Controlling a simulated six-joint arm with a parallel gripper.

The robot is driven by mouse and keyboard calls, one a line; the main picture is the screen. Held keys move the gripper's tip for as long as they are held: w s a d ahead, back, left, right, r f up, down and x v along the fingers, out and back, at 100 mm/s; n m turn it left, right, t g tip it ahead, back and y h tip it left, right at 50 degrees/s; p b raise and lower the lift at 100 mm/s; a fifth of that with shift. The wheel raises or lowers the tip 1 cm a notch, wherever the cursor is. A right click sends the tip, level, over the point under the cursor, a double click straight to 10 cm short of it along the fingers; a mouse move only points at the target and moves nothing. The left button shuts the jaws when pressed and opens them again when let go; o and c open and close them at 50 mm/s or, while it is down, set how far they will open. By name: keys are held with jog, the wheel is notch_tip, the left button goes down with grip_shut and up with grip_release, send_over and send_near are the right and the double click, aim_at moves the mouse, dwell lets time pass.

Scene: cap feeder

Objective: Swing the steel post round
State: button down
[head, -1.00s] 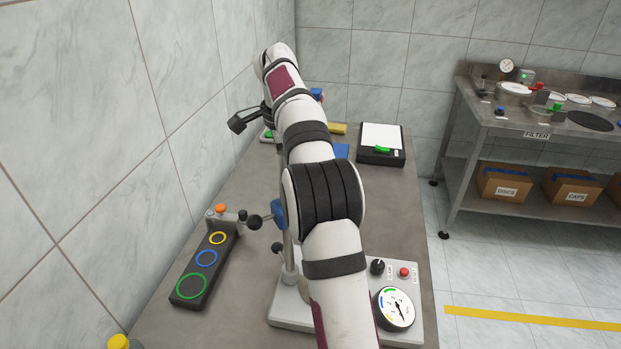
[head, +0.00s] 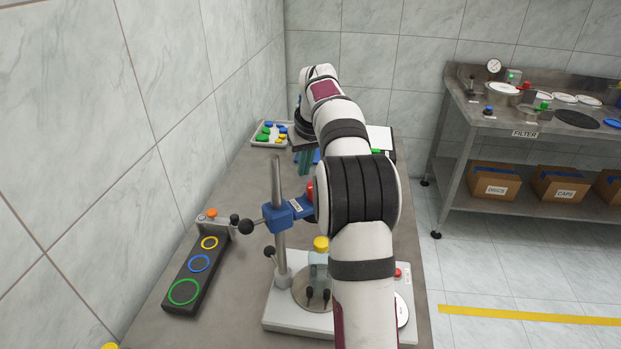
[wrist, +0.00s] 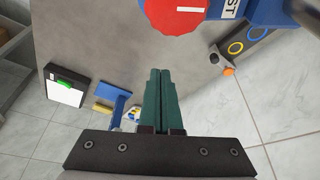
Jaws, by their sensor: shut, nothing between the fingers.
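The steel post (head: 278,200) stands upright on a pale base plate (head: 285,318). In the wrist view the blue arm (wrist: 252,10) and red disc (wrist: 178,12) are at the top; the post is not clearly visible there. My gripper (head: 304,172) is beyond the post, its teal fingers pointing down. In the wrist view the fingers (wrist: 160,72) are together and empty, apart from the red disc.
A yellow-topped clear vessel (head: 320,258) stands on the base plate. A dark ringed feeder (head: 182,270) lies left of it. A tray of coloured caps (head: 270,142) is at the back left. My arm covers the right of the base. Bare bench lies between feeder and tray.

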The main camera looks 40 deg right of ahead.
jog(key=shift+s+a+f, duration=0.15)
jog(key=shift+s+a, duration=0.05)
jog(key=shift+s, duration=0.4)
jog(key=shift+s+a+f, duration=0.15)
jog(key=shift+s, duration=0.5)
jog(key=shift+s+a+f, duration=0.15)
jog(key=shift+s+a, duration=0.05)
jog(key=shift+s, duration=0.4)
jog(key=shift+s, duration=0.1)
jog(key=shift+s+d+m, duration=0.1)
jog(key=shift+s+m, duration=0.15)
jog(key=shift+m, duration=0.15)
